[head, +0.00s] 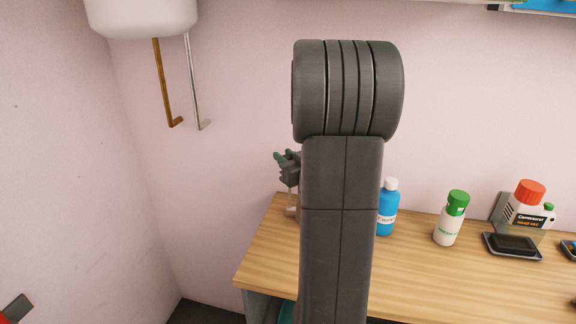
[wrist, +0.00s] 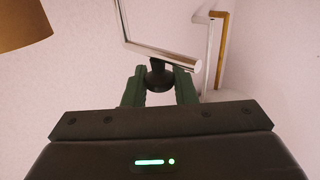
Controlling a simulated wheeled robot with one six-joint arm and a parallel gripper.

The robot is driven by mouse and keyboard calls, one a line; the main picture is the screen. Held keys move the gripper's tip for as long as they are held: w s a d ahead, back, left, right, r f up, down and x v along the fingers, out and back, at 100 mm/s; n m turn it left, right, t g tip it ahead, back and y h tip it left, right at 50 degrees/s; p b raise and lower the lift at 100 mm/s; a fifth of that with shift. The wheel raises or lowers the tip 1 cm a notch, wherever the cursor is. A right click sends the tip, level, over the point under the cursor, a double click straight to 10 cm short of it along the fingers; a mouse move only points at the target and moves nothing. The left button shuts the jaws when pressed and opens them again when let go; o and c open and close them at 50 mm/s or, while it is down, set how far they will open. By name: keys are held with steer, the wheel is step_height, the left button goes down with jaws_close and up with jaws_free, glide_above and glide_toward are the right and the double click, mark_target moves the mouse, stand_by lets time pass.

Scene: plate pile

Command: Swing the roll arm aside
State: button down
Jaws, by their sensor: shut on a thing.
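In the wrist view, the roll arm (wrist: 160,52) appears as a bright metal bar bent at a corner, crossing just beyond my fingers. A small dark knob (wrist: 157,76) sits below the bar, between the fingers. My gripper (wrist: 161,73) is shut on this knob; the exact join between knob and bar is hard to see. In the head view, my gripper (head: 288,160) shows only in part, left of my dark arm, above the bench's back left corner.
A wooden bench (head: 265,253) holds a blue bottle (head: 387,215), a green-capped bottle (head: 450,220), a red-capped container (head: 528,208) and a dark tray (head: 512,246). Brass (head: 162,85) and silver (head: 193,85) pipes hang below a white tank (head: 142,15). A brown rounded object (wrist: 20,25) shows in the wrist view.

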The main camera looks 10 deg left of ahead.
steer(key=shift+a+m+t+h, duration=0.1)
steer(key=shift+m+t+h, duration=0.2)
steer(key=shift+h, duration=0.1)
steer(key=c, duration=1.2)
jaws_free()
steer(key=shift+c, duration=0.2)
steer(key=b+v, duration=0.2)
steer(key=v, duration=1.2)
steer(key=shift+w+a, duration=0.1)
steer(key=shift+w, duration=0.1)
steer(key=p+x, duration=0.1)
steer(key=x, duration=1.2)
steer(key=shift+w+a+p, duration=0.2)
steer(key=shift+a+p, duration=0.1)
